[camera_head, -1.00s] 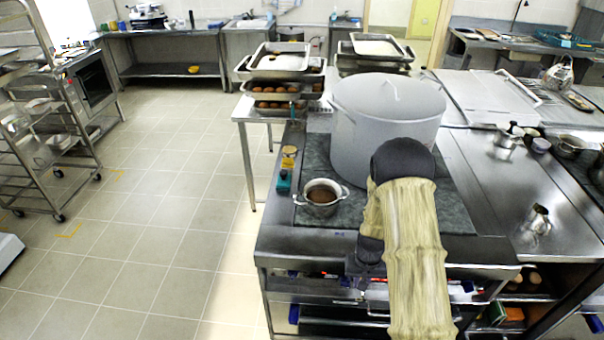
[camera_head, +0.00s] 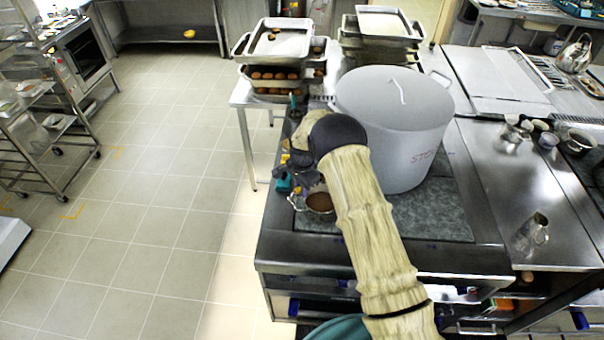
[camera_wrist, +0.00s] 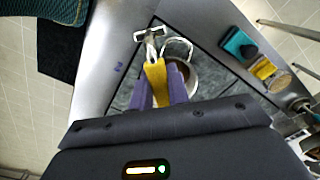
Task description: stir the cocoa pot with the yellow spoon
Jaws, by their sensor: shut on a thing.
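The cocoa pot (camera_head: 320,203), a small metal pot with brown liquid, stands near the left front of the dark stove top, partly hidden by my arm. In the wrist view the cocoa pot (camera_wrist: 191,76) shows just beyond and right of the fingers. My gripper (camera_wrist: 157,92) has purple fingers shut on the yellow spoon (camera_wrist: 156,78). A grey metal part extends beyond its yellow part, beside the pot's rim in the picture. I cannot tell its height or whether it touches the pot. In the head view my gripper is mostly hidden behind my arm.
A large lidded stockpot (camera_head: 395,120) stands close behind and right of the cocoa pot. Small teal (camera_wrist: 239,45) and yellow (camera_wrist: 263,68) items sit near the counter's left edge. Trays of baked goods (camera_head: 275,72) stand behind. The right counter (camera_head: 500,190) has free room.

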